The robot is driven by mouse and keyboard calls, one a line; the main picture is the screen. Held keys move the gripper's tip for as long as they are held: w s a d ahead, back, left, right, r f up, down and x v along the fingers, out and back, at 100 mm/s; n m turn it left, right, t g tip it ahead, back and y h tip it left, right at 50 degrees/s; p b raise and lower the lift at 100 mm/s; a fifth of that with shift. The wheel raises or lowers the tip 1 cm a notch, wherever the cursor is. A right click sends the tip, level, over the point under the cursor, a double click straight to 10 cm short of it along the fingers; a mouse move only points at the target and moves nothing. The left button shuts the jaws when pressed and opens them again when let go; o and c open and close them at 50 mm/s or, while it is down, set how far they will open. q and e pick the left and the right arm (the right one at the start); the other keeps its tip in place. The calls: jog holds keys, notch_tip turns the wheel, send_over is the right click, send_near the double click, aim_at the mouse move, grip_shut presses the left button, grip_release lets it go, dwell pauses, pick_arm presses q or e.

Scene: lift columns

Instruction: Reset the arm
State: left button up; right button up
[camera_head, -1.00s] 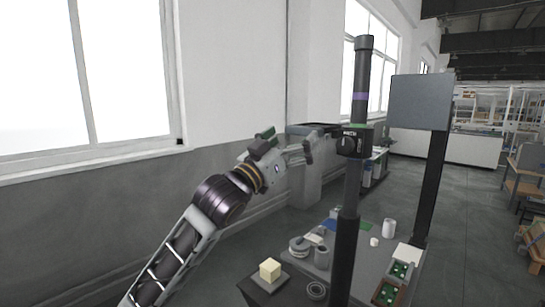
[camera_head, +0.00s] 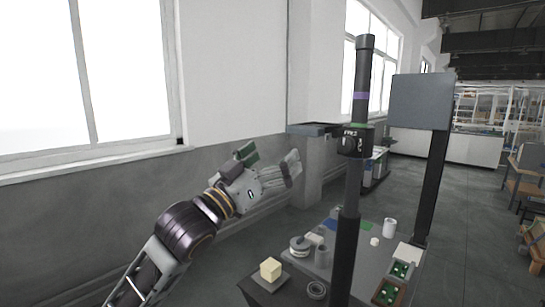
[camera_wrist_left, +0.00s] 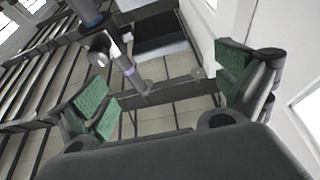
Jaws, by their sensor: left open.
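My left gripper (camera_head: 270,163) is open and empty, left of the black lift column (camera_head: 348,215). Its two fingers with green pads also show spread apart in the left wrist view (camera_wrist_left: 165,90). The column carries a dark carriage (camera_head: 352,143) with a flat dark tray-like arm (camera_head: 310,130) reaching left. The gripper is below and left of that arm, with a visible gap between them. My right gripper is not in view.
A grey panel (camera_head: 420,102) stands on a dark post. The wall and windows are at the left.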

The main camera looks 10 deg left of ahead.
pick_arm(q)
jog(key=shift+m, duration=0.3)
